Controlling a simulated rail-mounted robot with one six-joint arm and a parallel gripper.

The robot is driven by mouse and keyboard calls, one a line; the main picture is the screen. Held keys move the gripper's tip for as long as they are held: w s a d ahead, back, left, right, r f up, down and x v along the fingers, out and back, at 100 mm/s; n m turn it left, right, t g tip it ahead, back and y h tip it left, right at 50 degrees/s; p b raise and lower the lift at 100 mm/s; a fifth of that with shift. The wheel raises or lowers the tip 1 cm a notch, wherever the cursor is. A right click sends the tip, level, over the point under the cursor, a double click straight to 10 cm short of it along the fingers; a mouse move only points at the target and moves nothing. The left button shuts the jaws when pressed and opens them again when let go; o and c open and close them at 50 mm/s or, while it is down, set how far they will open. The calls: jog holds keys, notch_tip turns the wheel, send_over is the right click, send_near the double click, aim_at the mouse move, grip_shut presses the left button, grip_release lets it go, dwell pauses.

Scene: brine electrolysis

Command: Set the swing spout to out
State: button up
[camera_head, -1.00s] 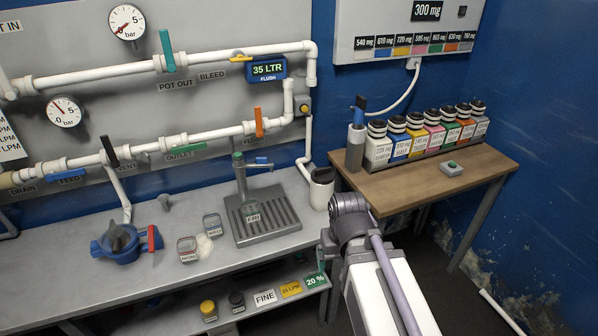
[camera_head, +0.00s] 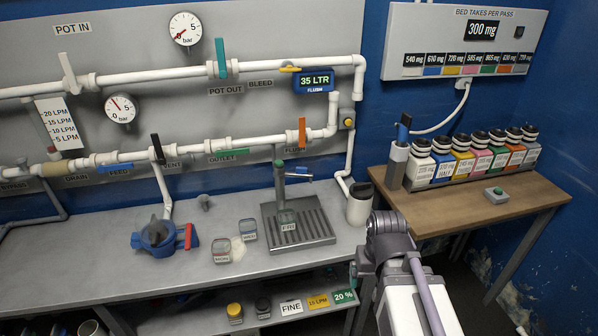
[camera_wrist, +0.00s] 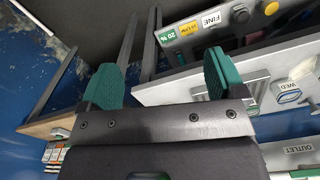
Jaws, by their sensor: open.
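A grey tap (camera_head: 281,193) stands upright at the back of a slotted drip tray (camera_head: 325,232) in the head view. It has a green top, and its short spout (camera_head: 297,176) points right, with a blue piece beside it. I take this for the swing spout; no label on it is readable. In the wrist view my gripper (camera_wrist: 160,72) has its two green-padded fingers wide apart with nothing between them. The tap is not visible in the wrist view. In the head view my arm is at the front right of the bench, and its fingers are mostly hidden.
A white cup (camera_head: 360,204) stands right of the tray. Small jars (camera_head: 221,250) and a blue device (camera_head: 157,238) are to the left. A lower shelf (camera_head: 200,322) has knobs and tags. A wooden table (camera_head: 440,213) with bottles is at right. Pipes with valves run behind.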

aim_at(299, 175)
dwell(0.3)
